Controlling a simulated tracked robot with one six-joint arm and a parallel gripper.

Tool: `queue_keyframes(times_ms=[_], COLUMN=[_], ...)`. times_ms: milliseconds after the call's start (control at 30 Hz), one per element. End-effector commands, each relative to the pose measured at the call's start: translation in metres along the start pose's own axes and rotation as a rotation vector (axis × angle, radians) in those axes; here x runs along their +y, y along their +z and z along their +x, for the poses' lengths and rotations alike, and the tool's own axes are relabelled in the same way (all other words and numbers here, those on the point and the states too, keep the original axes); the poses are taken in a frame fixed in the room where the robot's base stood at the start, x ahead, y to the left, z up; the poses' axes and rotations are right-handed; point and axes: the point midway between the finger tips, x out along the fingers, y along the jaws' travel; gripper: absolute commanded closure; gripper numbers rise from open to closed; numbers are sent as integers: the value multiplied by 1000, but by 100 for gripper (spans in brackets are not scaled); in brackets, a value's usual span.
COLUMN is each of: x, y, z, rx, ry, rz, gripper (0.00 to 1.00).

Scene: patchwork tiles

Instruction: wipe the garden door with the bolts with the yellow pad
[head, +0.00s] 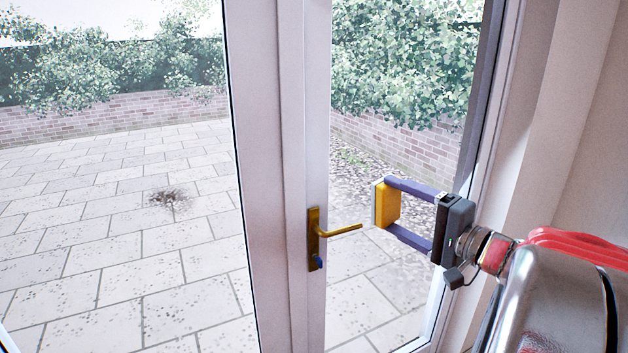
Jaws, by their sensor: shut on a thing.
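My gripper (389,206), with two blue-purple fingers, is shut on the yellow pad (386,204). The pad is a block with a pale layer on its left face, held upright in front of the right-hand glass. The glass door has white frames, with a left pane (120,215) and a narrower right pane (400,90). A brass lever handle (313,236) sits on the middle upright. I see no bolts. A dark smudge (168,197) shows through or on the left pane; I cannot tell which. I cannot tell whether the pad touches the glass.
The brass lever sticks out to the right, below and left of the pad. A blue key or knob (317,262) is under it. A pale wall (580,120) closes the right side. Paving, a brick wall and hedges lie beyond the glass.

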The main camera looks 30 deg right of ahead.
Motion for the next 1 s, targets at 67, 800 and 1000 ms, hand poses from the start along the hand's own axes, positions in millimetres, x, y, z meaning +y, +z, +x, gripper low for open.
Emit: queue_keyframes(times_ms=[67, 800, 1000], x=[17, 183, 222], y=[10, 129, 158], z=[9, 98, 117], rx=[-33, -378, -456], ry=[-2, -42, -51], rz=[6, 3, 1], gripper=[40, 40, 40])
